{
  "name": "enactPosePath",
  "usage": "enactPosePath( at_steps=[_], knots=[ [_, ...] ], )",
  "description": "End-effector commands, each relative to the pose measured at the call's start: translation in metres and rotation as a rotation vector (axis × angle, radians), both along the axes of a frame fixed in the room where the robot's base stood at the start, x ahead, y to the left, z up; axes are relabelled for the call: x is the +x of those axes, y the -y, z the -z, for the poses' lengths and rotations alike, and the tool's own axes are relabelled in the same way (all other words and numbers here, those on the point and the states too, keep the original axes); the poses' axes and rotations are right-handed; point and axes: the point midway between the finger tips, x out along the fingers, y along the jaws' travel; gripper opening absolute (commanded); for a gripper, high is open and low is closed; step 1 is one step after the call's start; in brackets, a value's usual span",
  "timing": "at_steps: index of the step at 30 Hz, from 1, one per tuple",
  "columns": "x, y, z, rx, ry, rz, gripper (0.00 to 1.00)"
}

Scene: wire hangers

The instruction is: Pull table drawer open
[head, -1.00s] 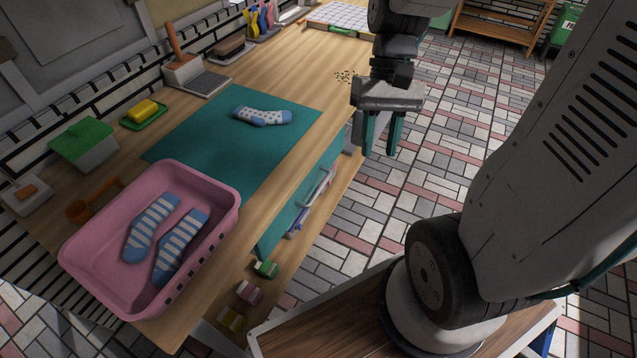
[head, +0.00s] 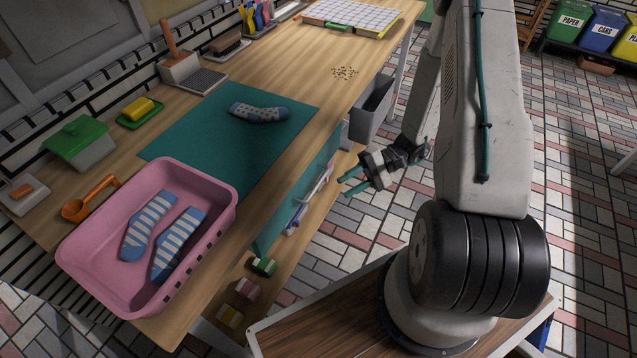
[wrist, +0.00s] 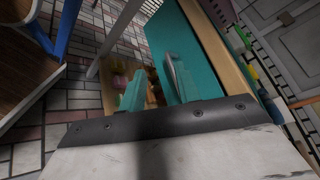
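The table (head: 285,60) has a teal drawer front (head: 277,222) along its near side, with a pale handle bar (head: 318,183). The front looks level with the table edge, with no open gap visible. My gripper (head: 347,183) is to the right of the handle, its teal fingers apart and pointing at it. It looks empty and apart from the handle. In the wrist view, the teal front (wrist: 215,55) and grey handle (wrist: 172,78) lie ahead, close to the right finger; whether they touch is unclear.
A grey open-topped box (head: 371,113) sits at the table side beyond the drawer. A pink basket (head: 92,262) with striped socks stands at the table's near end. Small boxes (head: 247,288) lie on a low shelf. Tiled floor (head: 345,235) is free beside the table.

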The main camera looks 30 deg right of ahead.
Motion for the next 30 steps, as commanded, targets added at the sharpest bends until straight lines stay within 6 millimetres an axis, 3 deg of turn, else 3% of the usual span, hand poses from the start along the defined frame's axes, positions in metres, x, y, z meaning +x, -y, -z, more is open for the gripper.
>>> enactPosePath(
  at_steps=[3,7,13,24,30],
  knots=[
    [0.02,0.003,0.024,0.037,0.144,0.083,0.32],
    [0.044,0.011,0.019,0.025,0.32,0.129,0.32],
    [0.047,0.007,0.017,0.022,0.429,0.123,0.32],
    [0.056,-0.046,0.025,0.023,0.431,0.118,0.32],
    [0.06,-0.063,0.028,0.022,0.431,0.12,0.32]
  ],
)
